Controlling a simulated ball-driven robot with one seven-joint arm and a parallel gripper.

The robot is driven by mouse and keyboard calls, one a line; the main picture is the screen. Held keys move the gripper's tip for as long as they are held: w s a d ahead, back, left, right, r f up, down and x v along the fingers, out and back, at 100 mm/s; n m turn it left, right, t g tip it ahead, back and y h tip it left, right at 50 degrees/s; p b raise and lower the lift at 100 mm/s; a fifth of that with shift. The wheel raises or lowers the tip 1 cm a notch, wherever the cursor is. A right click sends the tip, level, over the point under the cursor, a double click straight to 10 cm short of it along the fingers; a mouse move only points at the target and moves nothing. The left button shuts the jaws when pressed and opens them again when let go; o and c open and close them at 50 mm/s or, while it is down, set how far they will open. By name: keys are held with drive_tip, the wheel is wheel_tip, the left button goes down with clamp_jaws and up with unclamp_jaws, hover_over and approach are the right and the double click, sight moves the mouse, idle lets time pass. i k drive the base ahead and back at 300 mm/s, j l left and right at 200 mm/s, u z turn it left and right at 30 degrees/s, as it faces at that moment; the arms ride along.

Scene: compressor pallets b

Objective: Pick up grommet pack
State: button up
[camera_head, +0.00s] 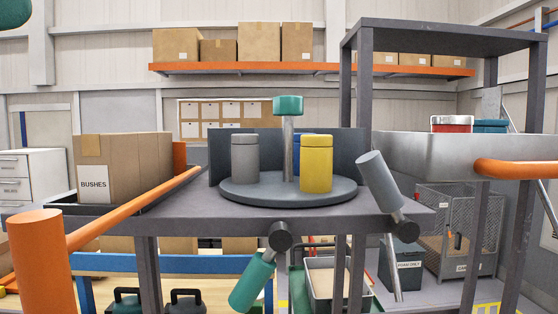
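I cannot pick out a grommet pack by any readable label. A cardboard box (125,166) marked BUSHES sits in a dark tray on the left of the grey bench. A grey canister (245,160) and a yellow canister (316,163) stand upright on a round grey turntable (288,204) with a teal-topped post (288,130). A red-and-silver container (452,123) and a teal item (490,126) show above the rim of a metal tray (440,153) at right; their lower parts are hidden. My gripper is not in view.
Orange rails (515,168) run at right and left. A grey cylinder (380,182) and a teal one (252,283) stick out at the bench front. Below are a wire crate (455,232) and a pale bin (336,280). Boxes line an orange shelf (320,67) behind.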

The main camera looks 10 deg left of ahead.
sight(106, 165)
drive_tip(key=i+j, duration=0.65)
drive_tip(key=i, duration=0.05)
